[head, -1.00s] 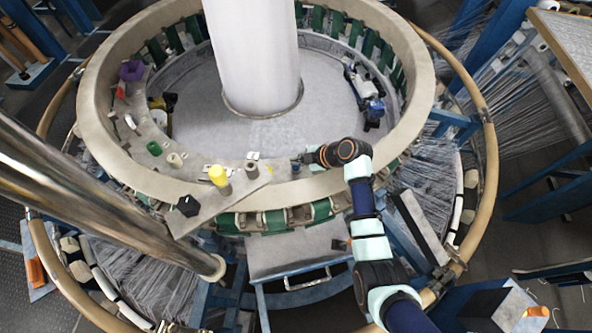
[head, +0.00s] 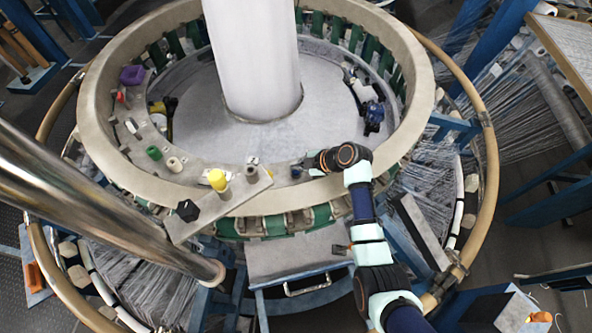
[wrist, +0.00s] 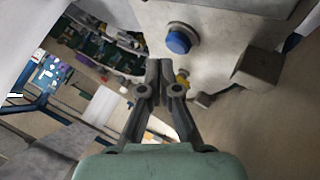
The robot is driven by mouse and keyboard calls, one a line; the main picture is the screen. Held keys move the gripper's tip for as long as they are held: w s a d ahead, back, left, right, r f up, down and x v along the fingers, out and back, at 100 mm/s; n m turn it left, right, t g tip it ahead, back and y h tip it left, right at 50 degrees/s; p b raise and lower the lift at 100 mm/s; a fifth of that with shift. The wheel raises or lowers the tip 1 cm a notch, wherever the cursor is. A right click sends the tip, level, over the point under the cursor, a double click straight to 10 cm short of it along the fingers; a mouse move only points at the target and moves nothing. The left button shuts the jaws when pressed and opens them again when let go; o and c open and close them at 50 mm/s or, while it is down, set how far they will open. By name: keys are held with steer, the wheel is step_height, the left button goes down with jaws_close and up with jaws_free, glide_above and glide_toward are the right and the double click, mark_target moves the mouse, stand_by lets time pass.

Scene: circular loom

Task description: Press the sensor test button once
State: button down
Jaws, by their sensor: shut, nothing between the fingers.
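A round blue button (wrist: 180,39) in a pale metal collar sits on a light machine panel (wrist: 220,25) in the wrist view. I see no label on it, so I cannot confirm it is the sensor test button. My gripper (wrist: 159,66) is shut and empty, its fingertips just below and left of the button in the picture, apparently apart from it. In the head view my gripper (head: 302,166) is above the near right part of the loom ring (head: 330,185). A small dark blue spot there (head: 296,173) may be the same button.
A yellow knob (head: 217,179), a black knob (head: 187,210) and a grey post (head: 252,172) stand on a plate left of my gripper. A green knob (head: 154,153) and a purple part (head: 132,75) are farther left. A white column (head: 252,60) rises mid-ring.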

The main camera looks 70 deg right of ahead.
mark_target(298, 172)
stand_by(0.4)
steer(key=shift+f+b, duration=0.45)
steer(key=shift+b, duration=0.15)
steer(key=shift+f+b, duration=0.45)
steer(key=shift+b, duration=0.05)
stand_by(0.4)
steer(key=shift+r, duration=0.1)
steer(key=shift+r+p, duration=0.55)
steer(key=shift+r, duration=0.25)
steer(key=shift+r+p, duration=1.75)
steer(key=shift+r, duration=0.8)
